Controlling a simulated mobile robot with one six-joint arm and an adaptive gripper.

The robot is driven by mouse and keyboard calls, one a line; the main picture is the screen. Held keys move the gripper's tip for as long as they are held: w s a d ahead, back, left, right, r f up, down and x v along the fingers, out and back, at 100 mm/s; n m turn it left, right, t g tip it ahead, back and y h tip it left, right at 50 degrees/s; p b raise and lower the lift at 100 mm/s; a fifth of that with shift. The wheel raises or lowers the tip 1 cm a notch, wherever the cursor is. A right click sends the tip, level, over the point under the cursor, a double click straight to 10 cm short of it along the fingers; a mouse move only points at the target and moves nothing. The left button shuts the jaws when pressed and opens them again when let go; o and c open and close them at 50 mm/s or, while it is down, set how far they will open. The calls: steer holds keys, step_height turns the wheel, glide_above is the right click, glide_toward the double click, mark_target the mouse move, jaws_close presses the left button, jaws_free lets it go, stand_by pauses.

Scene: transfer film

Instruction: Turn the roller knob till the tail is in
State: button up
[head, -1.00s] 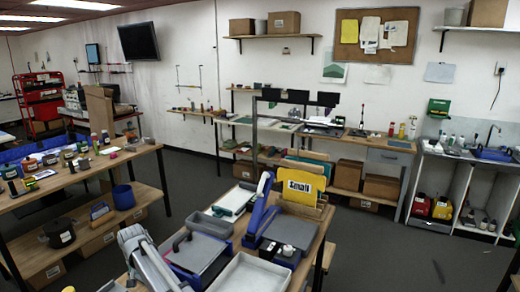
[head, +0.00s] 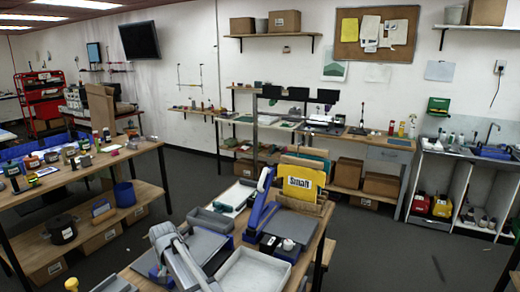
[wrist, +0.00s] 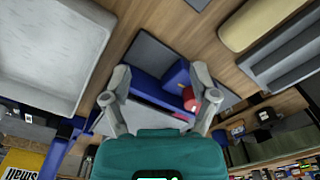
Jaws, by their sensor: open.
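In the wrist view my gripper (wrist: 160,70) is open, its two grey fingers spread apart with nothing held between them. Below and between the fingers is a blue and grey device (wrist: 160,90) with a red round knob (wrist: 190,101) near the right finger; I cannot tell whether this is the roller knob. The finger looks apart from it. In the head view my grey arm reaches over a grey board with blue edges (head: 205,246), covering part of it; my fingertips cannot be made out there. No film tail can be made out.
A pale grey tray (head: 253,270) lies in front, also in the wrist view (wrist: 52,55). A long grey tray (head: 212,221) lies behind.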

steer(key=s+d+f+m+b, duration=0.1)
steer(key=d+f+b, duration=0.1)
steer(key=d, duration=1.1)
steer(key=s+d+f+b, duration=0.2)
steer(key=d+f, duration=0.1)
steer(key=d, duration=1.1)
steer(key=s+d+f+b, duration=0.1)
steer(key=s+d, duration=0.2)
steer(key=d, duration=0.3)
steer(key=s+d+f+m+b, duration=0.1)
steer(key=s+d+b, duration=0.1)
steer(key=s+d, duration=0.2)
steer(key=s+d+f+b, duration=0.1)
steer(key=s+d, duration=0.2)
steer(key=d, duration=0.7)
steer(key=shift+s+f, duration=0.3)
steer(key=shift+a, duration=0.1)
